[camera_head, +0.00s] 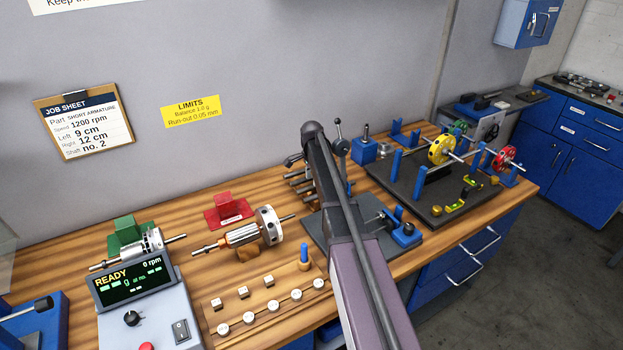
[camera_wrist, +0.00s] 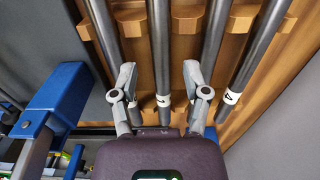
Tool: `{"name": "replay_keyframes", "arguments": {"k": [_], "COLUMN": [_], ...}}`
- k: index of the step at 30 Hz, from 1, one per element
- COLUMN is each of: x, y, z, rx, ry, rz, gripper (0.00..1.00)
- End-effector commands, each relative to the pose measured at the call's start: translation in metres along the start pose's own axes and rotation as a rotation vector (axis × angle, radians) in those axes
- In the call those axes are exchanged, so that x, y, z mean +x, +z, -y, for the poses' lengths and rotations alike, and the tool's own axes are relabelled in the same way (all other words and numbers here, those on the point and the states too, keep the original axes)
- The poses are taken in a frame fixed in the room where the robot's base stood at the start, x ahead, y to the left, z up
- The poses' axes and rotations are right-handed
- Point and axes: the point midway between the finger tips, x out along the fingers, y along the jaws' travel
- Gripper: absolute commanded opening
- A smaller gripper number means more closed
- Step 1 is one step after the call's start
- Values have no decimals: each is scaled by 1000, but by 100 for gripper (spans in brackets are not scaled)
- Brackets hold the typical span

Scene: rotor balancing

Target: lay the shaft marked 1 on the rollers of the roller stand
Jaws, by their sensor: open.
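Several grey shafts lie side by side on a wooden rack (camera_wrist: 187,22) in the wrist view. My gripper (camera_wrist: 159,72) is open, with one finger on each side of the middle shaft (camera_wrist: 160,40), not closed on it. That shaft has a white label whose mark I cannot read surely. The far right shaft (camera_wrist: 262,45) is marked 4. In the head view, the shaft ends (camera_head: 298,181) show left of my arm. A grey plate with blue supports (camera_head: 403,235), apparently the roller stand, is partly hidden by my arm.
A rotor (camera_head: 245,233) by a red holder (camera_head: 229,210), a balancing console (camera_head: 140,300) and a weight tray (camera_head: 262,300) are at left. A blue post (camera_wrist: 60,88) is close left of my gripper.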

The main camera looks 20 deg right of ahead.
Motion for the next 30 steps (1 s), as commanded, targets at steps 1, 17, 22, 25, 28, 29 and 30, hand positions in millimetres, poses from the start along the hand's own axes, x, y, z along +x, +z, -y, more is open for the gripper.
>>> {"name": "replay_keyframes", "arguments": {"k": [1, 17, 22, 25, 28, 29, 30], "x": [10, 46, 48, 47, 47, 47, 47], "y": [0, -1, -1, -1, -2, -2, -2], "z": [0, 0, 0, 0, 0, -1, -1], "rx": [0, 1, 2, 2, 2, 2, 2], "ry": [0, 0, 0, 0, 0, 0, 0], "rz": [0, 0, 0, 0, 0, 0, 0], "gripper": [60, 60, 60, 60, 60, 60, 51]}}
